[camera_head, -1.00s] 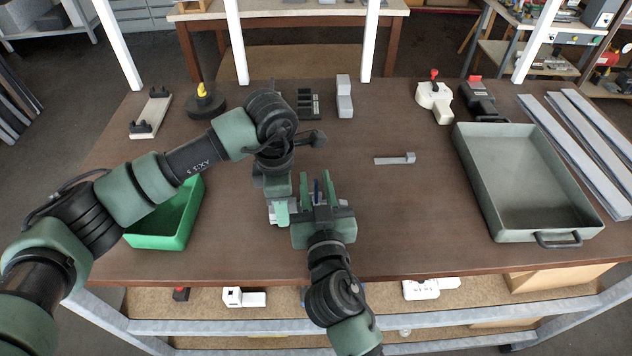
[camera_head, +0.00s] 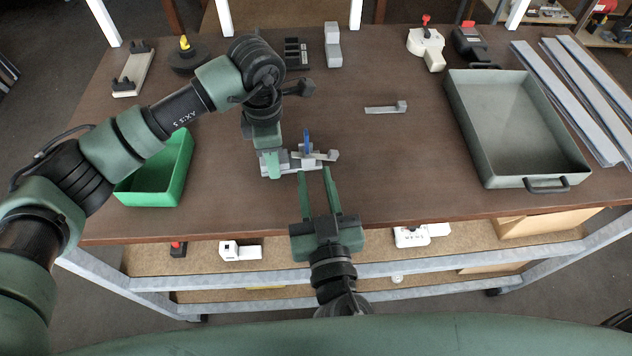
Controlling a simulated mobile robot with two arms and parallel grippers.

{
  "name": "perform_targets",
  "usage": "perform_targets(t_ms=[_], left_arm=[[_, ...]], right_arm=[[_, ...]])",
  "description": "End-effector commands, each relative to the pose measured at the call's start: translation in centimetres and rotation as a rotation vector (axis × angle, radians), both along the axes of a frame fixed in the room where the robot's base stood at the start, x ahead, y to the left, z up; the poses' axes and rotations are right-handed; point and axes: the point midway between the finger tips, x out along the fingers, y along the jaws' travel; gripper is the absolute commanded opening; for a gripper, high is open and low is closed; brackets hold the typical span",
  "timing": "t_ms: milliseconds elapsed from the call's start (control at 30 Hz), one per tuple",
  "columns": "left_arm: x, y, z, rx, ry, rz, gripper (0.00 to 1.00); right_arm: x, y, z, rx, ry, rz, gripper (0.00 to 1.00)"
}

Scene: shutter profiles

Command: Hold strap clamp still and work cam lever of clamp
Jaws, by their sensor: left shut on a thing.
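The strap clamp (camera_head: 289,165) is a small light grey metal piece on the brown bench, at the middle front. Its blue cam lever (camera_head: 306,141) stands up from its right part. My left gripper (camera_head: 271,166) comes down from behind and is shut on the left end of the clamp, hiding part of it. My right gripper (camera_head: 314,171) is in front of the clamp, with its two long green fingers spread apart and nothing between them. Its fingertips are close to the front of the clamp's right part; I cannot tell whether they touch it.
A green bin (camera_head: 158,184) stands at the left and a grey tray (camera_head: 464,136) at the right. Long grey profiles (camera_head: 572,104) lie beyond the tray. A small grey bar (camera_head: 385,109) lies behind the clamp, to the right. The bench between clamp and tray is clear.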

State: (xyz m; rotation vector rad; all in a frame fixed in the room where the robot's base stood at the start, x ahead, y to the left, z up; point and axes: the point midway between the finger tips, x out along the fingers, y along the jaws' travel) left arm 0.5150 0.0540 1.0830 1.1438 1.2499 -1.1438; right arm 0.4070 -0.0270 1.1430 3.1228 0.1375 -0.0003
Motion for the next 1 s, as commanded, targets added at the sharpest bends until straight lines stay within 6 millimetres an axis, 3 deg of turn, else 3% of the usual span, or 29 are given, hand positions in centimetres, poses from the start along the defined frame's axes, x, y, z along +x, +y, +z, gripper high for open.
perform_targets(t_ms=[467, 500, 567, 1000], left_arm=[[0.03, -0.01, 0.06, -0.001, -0.001, 0.0, 0.0], [0.03, -0.01, 0.06, -0.001, -0.001, 0.0, 0.51], [0.03, -0.01, 0.05, -0.001, -0.001, 0.0, 0.65], [0.04, -0.01, 0.5, -0.001, -0.001, 0.0, 0.65]], right_arm=[[-0.54, -0.06, 0.03, 0.001, 0.0, 0.0, 0.29], [-0.54, -0.06, 0.03, 0.001, 0.0, 0.0, 0.29], [-0.54, -0.06, 0.03, 0.001, 0.0, 0.0, 0.29], [-0.52, -0.05, 0.23, 0.001, 0.0, 0.0, 0.29]])
